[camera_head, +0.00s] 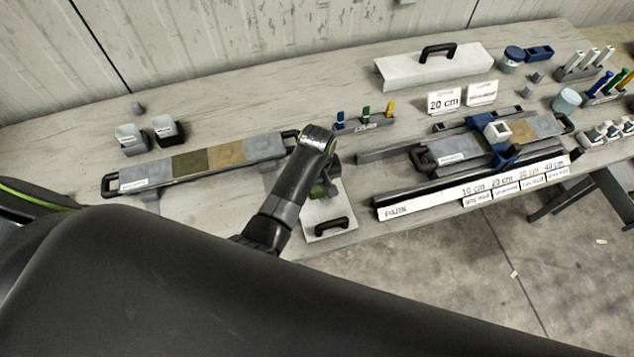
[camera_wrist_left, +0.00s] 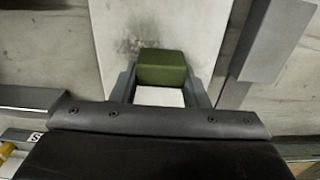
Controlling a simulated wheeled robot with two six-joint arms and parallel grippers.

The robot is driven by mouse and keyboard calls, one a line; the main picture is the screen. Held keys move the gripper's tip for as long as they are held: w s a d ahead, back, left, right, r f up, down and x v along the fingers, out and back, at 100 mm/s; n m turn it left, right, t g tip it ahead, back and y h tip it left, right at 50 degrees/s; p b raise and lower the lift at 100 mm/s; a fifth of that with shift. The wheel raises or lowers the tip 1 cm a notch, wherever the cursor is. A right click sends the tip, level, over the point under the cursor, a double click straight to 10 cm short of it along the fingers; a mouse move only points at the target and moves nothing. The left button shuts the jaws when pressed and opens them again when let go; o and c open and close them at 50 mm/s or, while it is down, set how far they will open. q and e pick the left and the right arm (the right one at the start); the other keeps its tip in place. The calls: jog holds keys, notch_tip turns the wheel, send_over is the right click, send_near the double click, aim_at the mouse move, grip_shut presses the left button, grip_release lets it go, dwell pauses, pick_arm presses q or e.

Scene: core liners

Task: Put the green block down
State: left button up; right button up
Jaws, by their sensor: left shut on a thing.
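The green block (camera_wrist_left: 161,67) is between the two fingers of my left gripper (camera_wrist_left: 160,92) in the left wrist view. The gripper is shut on it, above or on a white board. In the head view my left gripper (camera_head: 325,188) is over the white board (camera_head: 318,212) with a black handle, near the table's front edge. Only a bit of the green block shows there, beside the fingers. I cannot tell whether the block touches the board. My right gripper is in neither view.
A long grey liner (camera_head: 262,148) with green and tan sections lies to the left. A second liner (camera_head: 463,148) lies in a dark frame to the right, behind a white ruler strip (camera_head: 430,202). Small coloured pegs (camera_head: 365,113) stand behind the gripper. Two small cups (camera_head: 130,137) stand at the left back.

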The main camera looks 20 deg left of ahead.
pick_arm(q)
jog(key=shift+f, duration=0.15)
jog(key=o, duration=1)
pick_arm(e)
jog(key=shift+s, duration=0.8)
